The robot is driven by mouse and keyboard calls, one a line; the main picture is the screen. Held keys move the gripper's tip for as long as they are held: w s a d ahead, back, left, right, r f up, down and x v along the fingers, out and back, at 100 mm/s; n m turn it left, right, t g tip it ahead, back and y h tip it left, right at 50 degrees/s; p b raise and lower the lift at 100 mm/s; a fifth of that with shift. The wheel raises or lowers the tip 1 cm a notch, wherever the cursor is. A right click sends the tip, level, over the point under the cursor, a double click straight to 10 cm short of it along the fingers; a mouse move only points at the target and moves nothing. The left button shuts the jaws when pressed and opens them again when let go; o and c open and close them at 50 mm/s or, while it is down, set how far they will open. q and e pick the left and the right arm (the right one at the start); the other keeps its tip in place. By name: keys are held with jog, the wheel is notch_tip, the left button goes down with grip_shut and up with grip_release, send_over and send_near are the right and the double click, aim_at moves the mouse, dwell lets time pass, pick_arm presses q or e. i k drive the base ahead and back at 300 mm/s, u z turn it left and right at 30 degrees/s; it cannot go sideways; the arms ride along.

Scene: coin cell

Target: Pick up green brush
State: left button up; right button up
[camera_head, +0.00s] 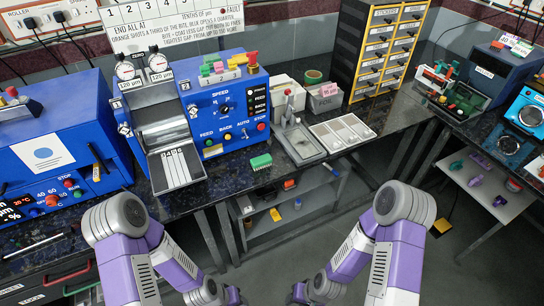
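A small green block with paler sides, which looks like the green brush (261,161), lies on the dark speckled bench near its front edge. It sits just below the blue control box and left of a grey tray. Both my purple and white arms are folded at the bottom of the view, well below the bench edge and apart from the brush. Their forearms run down toward the bottom middle. The gripper fingers are not visible there.
The blue control box (226,103) stands behind the brush. A grey metal tray (300,142) and a white sectioned tray (342,131) lie to its right. A low shelf (290,212) is under the bench.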

aim_at(266, 159)
jog(key=z, duration=1.15)
jog(key=i, duration=0.75)
jog(key=u, duration=1.95)
